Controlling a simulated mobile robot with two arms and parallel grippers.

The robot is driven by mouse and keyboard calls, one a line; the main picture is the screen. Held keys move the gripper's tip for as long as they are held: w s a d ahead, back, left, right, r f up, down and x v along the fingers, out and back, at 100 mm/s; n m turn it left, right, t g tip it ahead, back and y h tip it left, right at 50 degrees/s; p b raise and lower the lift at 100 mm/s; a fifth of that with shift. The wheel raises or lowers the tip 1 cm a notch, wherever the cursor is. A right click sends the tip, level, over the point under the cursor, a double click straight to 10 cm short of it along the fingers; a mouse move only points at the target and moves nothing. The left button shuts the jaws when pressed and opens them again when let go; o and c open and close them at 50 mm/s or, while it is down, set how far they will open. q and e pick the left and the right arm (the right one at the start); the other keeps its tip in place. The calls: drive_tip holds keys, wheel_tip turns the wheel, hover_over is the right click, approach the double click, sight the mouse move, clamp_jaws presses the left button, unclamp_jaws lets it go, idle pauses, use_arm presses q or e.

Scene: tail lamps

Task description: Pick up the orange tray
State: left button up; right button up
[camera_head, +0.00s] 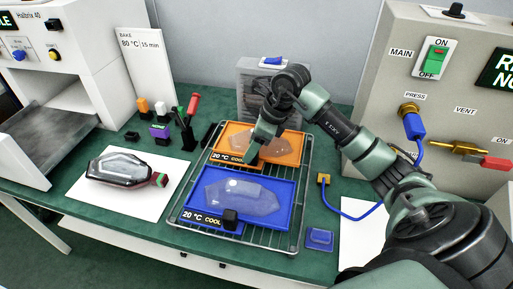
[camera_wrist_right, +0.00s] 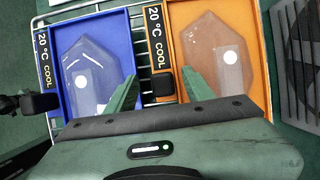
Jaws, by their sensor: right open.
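The orange tray (camera_head: 291,152) lies on the wire cooling rack (camera_head: 174,212), behind the blue tray, with a clear lamp lens (camera_head: 268,141) in it. It also shows in the right wrist view (camera_wrist_right: 262,75) with its "20 °C COOL" label. My right gripper (camera_head: 254,157) is over the front edge of the orange tray. In the wrist view its green fingers (camera_wrist_right: 161,95) are apart, with the tray's black handle (camera_wrist_right: 162,85) between them. Whether a finger touches the handle I cannot tell. My left gripper is not in view.
The blue tray (camera_head: 286,213) with another clear lens sits in front on the rack. A lamp (camera_head: 120,167) lies on white paper at left. Tools stand behind it. A grey machine (camera_head: 385,55) stands at right, with a blue hose on the bench.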

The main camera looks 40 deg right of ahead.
drive_tip(key=shift+x, duration=1.15)
drive_tip(key=shift+r, duration=0.2)
drive_tip(key=shift+c, duration=0.6)
clamp_jaws()
